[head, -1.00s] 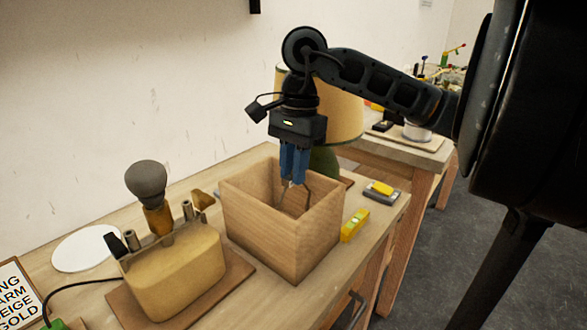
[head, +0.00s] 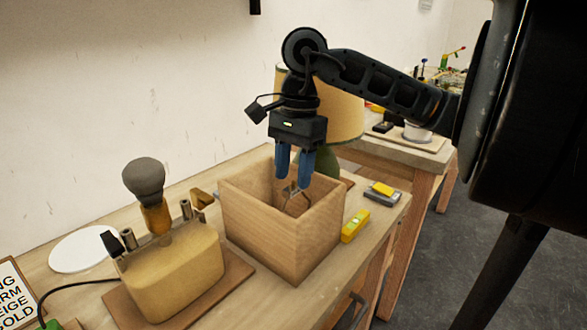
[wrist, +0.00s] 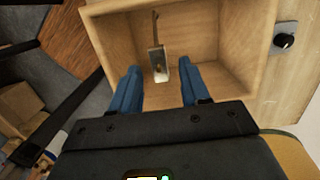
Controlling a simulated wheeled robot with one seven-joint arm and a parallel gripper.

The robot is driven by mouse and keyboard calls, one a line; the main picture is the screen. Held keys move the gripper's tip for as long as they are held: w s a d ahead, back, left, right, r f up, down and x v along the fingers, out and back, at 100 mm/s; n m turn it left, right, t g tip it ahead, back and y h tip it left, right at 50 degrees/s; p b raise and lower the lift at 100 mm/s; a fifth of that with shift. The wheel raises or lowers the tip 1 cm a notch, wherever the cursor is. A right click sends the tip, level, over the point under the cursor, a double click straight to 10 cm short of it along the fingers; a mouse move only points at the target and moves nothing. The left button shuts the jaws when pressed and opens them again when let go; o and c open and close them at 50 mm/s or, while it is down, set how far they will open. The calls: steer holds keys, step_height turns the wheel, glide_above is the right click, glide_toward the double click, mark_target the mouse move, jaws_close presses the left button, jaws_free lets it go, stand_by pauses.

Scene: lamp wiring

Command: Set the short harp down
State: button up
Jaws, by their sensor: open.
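My gripper (head: 294,172) is open, with its two blue fingers pointing down over the wooden box (head: 277,236).
A beige lamp base (head: 174,268) with a grey-topped bulb-like piece stands left of the box. A yellow level (head: 355,226) and a grey-yellow block (head: 382,193) lie to the right. A lamp shade (head: 344,105) stands behind the gripper. A white disc (head: 85,248) lies at the left.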

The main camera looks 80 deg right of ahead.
steer(key=r+p, duration=0.1)
steer(key=p, duration=0.1)
steer(key=shift+r+p, duration=0.25)
steer(key=shift+p, duration=0.05)
step_height(320, 180, up, 12)
steer(key=d+b, duration=0.1)
steer(key=shift+s+f, duration=0.2)
steer(key=shift+s, duration=0.2)
steer(key=shift+d, duration=0.1)
stand_by(1.0)
